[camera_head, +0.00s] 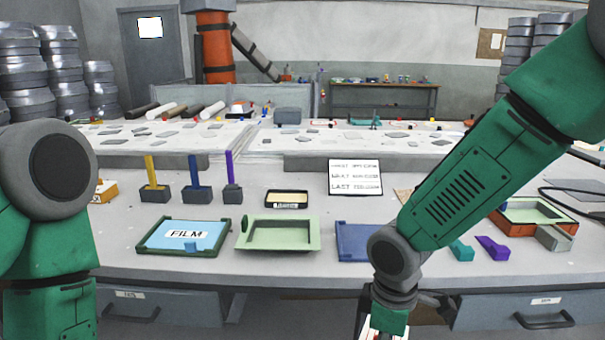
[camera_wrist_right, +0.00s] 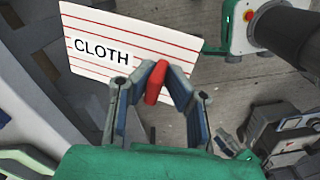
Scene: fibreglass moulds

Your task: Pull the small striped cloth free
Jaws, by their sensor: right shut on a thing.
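The small striped cloth (camera_wrist_right: 125,45) is white with thin red stripes and a label reading CLOTH, seen in the right wrist view. It has a red tab (camera_wrist_right: 154,84). My right gripper (camera_wrist_right: 157,80) is shut on this red tab, and the cloth spreads out beyond the fingertips with floor showing around it. In the head view a small piece of the striped cloth (camera_head: 373,333) shows at the bottom edge, below the right wrist and in front of the table; most of it is cut off. My left arm stands at the left of the head view, but its gripper is out of the picture.
The table (camera_head: 290,268) has drawers (camera_head: 155,308) in front. On it lie a blue FILM tray (camera_head: 184,236), a green tray (camera_head: 279,234), a blue panel (camera_head: 355,242) partly behind my arm, and a lettered sign (camera_head: 355,177). Bare tabletop shows along the front edge.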

